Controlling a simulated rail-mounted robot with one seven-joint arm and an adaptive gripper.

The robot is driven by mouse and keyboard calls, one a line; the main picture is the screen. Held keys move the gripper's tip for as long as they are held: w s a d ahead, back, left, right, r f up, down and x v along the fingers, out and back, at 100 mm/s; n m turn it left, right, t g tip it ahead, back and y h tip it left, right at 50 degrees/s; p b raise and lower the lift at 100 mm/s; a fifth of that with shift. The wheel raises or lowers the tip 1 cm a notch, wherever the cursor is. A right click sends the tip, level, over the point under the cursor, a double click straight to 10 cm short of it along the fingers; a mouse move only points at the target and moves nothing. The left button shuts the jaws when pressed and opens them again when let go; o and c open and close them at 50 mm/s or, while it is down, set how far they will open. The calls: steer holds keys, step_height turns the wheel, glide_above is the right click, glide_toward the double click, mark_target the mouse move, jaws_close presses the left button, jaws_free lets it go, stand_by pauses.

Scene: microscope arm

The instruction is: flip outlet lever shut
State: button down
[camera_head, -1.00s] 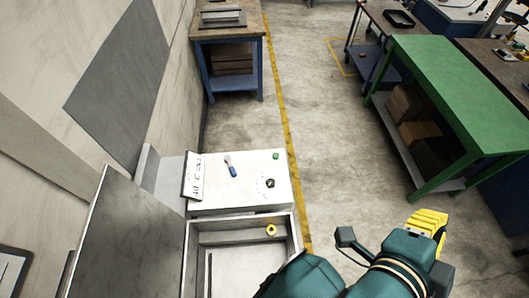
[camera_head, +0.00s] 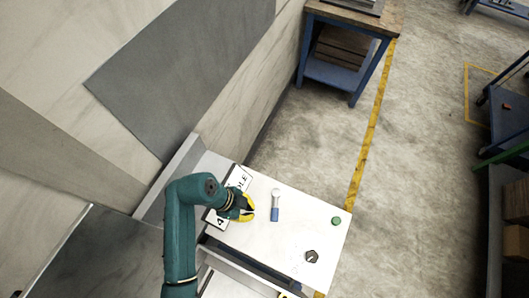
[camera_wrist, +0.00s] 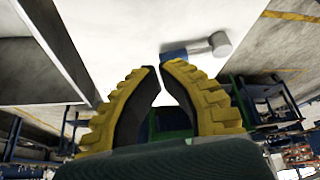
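The lever, with a blue grip (camera_head: 275,213) and a pale grey end, lies on the white top of a cabinet (camera_head: 290,230). In the head view its grey end points to the back and its blue grip to the front. My gripper (camera_head: 247,208) is over the panel, just left of the lever and apart from it. In the wrist view the yellow fingers (camera_wrist: 160,68) have a narrow gap between their tips, with nothing in it. The lever's blue grip (camera_wrist: 174,54) shows just beyond the right fingertip; whether they touch is unclear there.
A green button (camera_head: 336,220) and a dark knob (camera_head: 311,256) sit right of the lever. The wall is left; open floor (camera_head: 420,170) lies right.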

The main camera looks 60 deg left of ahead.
mark_target(267, 217)
steer(key=shift+a, duration=0.15)
steer(key=x, duration=0.9)
steer(key=shift+w+f, duration=0.3)
steer(key=shift+f, duration=0.05)
